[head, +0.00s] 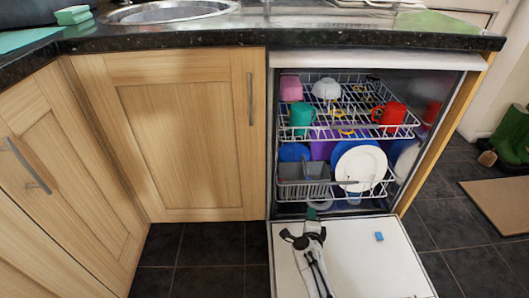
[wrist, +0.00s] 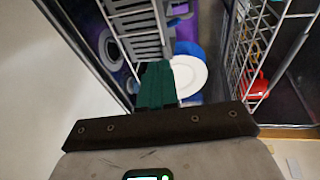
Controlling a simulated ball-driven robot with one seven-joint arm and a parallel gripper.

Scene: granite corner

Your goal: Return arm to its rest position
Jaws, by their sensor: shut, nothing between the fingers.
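My gripper (head: 312,214) is over the inner end of the lowered dishwasher door, close to the front of the lower rack. In the wrist view its dark green fingers (wrist: 157,84) are together and empty. They point toward the lower rack (wrist: 118,45) with its grey cutlery basket (wrist: 138,28) and a white plate (wrist: 187,76). My arm reaches in over the door from the bottom of the head view. I cannot tell whether the fingertips touch the rack.
The dishwasher door (head: 375,272) lies open, with a small blue block (head: 379,236) on it. The upper rack (head: 345,130) holds a red mug (head: 389,116), a teal mug (head: 302,116) and a white bowl (head: 326,88). The granite worktop (head: 300,38) overhangs above. Dark floor (head: 205,262) is clear at left.

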